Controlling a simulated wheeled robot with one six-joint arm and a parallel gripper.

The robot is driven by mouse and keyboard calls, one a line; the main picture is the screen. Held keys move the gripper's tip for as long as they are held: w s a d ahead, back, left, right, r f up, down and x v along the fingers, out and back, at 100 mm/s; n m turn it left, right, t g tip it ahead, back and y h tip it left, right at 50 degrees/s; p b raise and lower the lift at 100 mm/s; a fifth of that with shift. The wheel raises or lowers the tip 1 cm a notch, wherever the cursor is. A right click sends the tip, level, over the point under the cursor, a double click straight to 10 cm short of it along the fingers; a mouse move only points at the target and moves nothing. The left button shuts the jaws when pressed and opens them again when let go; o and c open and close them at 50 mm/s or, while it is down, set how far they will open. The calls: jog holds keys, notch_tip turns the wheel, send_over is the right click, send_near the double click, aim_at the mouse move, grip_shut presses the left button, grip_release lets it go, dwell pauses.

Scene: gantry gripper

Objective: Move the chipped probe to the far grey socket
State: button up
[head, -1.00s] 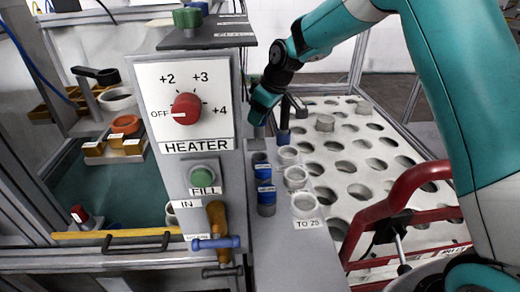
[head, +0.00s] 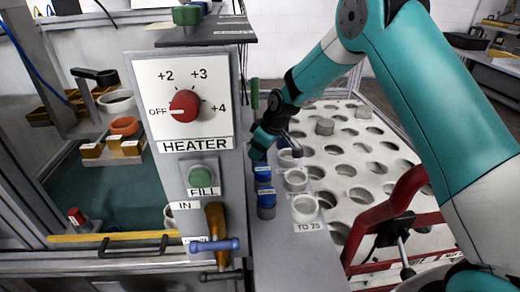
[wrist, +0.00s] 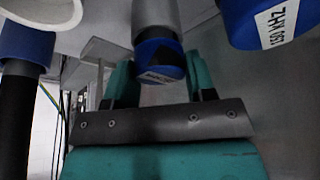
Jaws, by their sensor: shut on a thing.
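In the wrist view a grey cylinder with a blue, labelled end (wrist: 158,60) stands between my teal fingers; I take it to be the chipped probe, but cannot make out a chip. My gripper (wrist: 160,82) is shut on it. In the head view my gripper (head: 260,147) is at the far end of the row of blue probes and hides the held one. The far grey socket (head: 287,158) is just right of the gripper, partly covered by it. Whether the probe is lifted cannot be told.
Two blue labelled probes (head: 263,174) (head: 266,206) stand nearer in the row. A middle grey socket (head: 296,180) and a near one (head: 304,208) are beside them. The heater panel (head: 184,103) rises close on the left. A perforated white board (head: 340,205) lies right.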

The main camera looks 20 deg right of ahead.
jog(key=shift+f, duration=0.2)
jog(key=o, duration=0.9)
jog(key=shift+o, duration=0.2)
jog(key=shift+r, duration=0.15)
jog(key=shift+d+r, duration=0.1)
jog(key=shift+r, duration=0.2)
jog(key=p+v, duration=0.1)
jog(key=v, duration=1)
jog(key=s+a+r+m+g, duration=0.1)
jog(key=s+a+r, duration=0.35)
jog(key=s, duration=0.55)
jog(key=s+a+r+g, duration=0.1)
jog(key=s+a+r, duration=0.3)
jog(key=s, duration=0.6)
jog(key=s+r+m+g+y, duration=0.1)
jog(key=s, duration=1.4)
jog(key=shift+d, duration=0.4)
jog(key=shift+r, duration=0.1)
